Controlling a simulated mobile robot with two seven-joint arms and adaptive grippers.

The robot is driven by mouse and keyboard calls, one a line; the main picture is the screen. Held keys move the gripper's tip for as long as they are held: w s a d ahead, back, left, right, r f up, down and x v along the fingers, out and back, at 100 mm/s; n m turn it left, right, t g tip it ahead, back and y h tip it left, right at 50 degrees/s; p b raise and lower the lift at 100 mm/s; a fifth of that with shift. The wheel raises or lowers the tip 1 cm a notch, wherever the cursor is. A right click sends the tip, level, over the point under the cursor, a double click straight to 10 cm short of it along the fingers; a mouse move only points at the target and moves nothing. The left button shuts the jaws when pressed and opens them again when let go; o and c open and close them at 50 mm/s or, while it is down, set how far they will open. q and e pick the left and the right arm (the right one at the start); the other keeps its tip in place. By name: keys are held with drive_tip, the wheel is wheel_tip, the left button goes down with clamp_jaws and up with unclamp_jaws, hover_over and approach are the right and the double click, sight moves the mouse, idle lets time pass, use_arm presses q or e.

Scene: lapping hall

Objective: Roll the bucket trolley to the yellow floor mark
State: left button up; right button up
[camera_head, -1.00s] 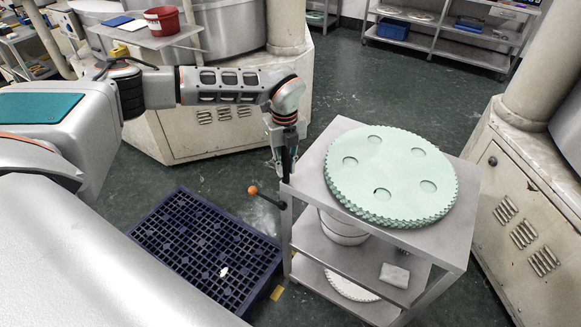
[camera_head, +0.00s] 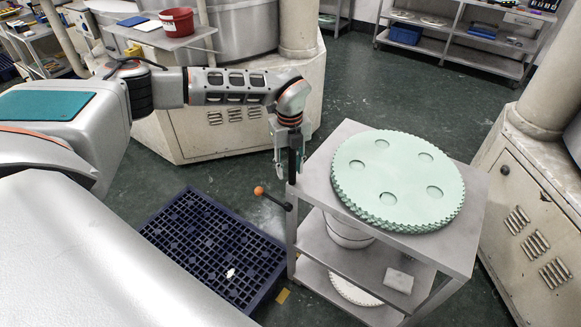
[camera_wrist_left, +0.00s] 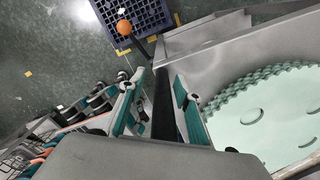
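The bucket trolley (camera_head: 345,133) is a grey metal cart with scalloped pale green discs (camera_head: 398,180) on top. A white bucket (camera_head: 348,232) stands on its middle shelf. My left gripper (camera_head: 290,165) is at the trolley's left rear corner, its fingers on either side of a black upright bar. In the left wrist view the bar (camera_wrist_left: 163,105) passes between the teal fingers, with a gap on the left side, so the grip looks open. A small yellow patch (camera_head: 282,296) lies on the floor by the trolley; more yellow marks (camera_wrist_left: 60,107) show in the left wrist view. My right gripper is not seen.
A dark blue grid crate (camera_head: 170,215) lies on the floor left of the trolley, close to it. An orange-knobbed lever (camera_head: 259,191) projects over it. Beige machine housings stand behind (camera_head: 215,135) and at right (camera_head: 510,220). Open green floor lies behind the trolley.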

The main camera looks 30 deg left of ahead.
use_arm(q)
drive_tip(key=shift+d+r, duration=0.1)
drive_tip(key=shift+d, duration=0.05)
drive_tip(key=shift+w+r, duration=0.1)
drive_tip(key=shift+r, duration=0.3)
wheel_tip(320, 180, up, 11)
drive_tip(key=shift+r, duration=0.1)
idle(0.4)
